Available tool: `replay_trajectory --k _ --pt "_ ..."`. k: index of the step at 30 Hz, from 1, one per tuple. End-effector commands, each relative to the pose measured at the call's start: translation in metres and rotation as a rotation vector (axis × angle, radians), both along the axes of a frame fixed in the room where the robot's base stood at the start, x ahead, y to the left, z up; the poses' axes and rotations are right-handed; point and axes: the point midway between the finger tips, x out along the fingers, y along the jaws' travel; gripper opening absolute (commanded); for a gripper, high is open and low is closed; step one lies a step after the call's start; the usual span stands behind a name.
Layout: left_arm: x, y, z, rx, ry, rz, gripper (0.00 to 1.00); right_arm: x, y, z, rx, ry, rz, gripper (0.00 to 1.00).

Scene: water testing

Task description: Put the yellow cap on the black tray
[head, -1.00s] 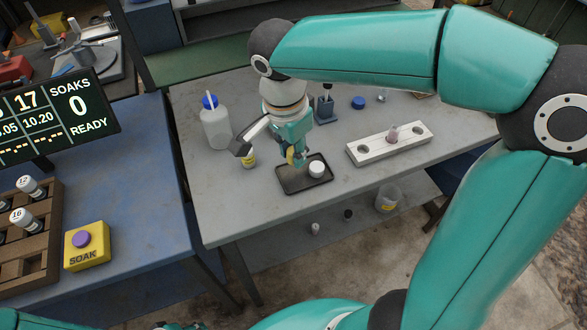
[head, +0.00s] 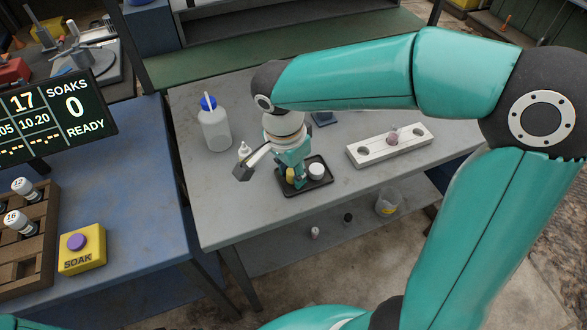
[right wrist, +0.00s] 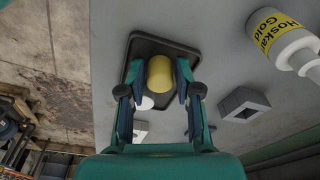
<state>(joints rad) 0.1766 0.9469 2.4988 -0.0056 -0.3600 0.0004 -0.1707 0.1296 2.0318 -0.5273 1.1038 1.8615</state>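The yellow cap (head: 290,174) is between the fingers of my right gripper (head: 294,178), over the left part of the black tray (head: 318,186). In the right wrist view the cap (right wrist: 160,76) sits between both fingertips (right wrist: 160,80), with the black tray (right wrist: 150,43) behind it. I cannot tell whether the cap touches the tray. A white cap (head: 316,171) stands on the tray right of the gripper. My left gripper is not in view.
A dropper bottle (head: 244,149) is close left of the gripper; its label shows in the right wrist view (right wrist: 284,38). A blue-capped wash bottle (head: 214,130) stands at the back left. A white rack (head: 390,146) is to the right. The bench front left is clear.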

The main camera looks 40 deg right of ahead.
Motion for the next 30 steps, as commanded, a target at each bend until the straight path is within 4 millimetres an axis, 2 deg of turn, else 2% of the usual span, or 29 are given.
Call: replay_trajectory --k 8,13,17,24,30 --pt "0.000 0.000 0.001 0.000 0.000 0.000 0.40 0.000 0.000 0.001 0.000 0.000 0.000 0.35" --pt "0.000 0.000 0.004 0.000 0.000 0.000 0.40 0.001 0.001 0.011 0.000 -0.003 -0.001 0.35" --pt "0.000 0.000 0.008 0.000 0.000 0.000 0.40 0.000 0.003 0.031 0.001 -0.006 0.001 0.35" --pt "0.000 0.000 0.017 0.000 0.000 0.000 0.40 -0.001 0.009 0.081 0.001 -0.005 0.000 0.35" --pt "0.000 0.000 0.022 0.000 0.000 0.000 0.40 -0.002 0.013 0.111 0.000 -0.002 -0.001 0.35"
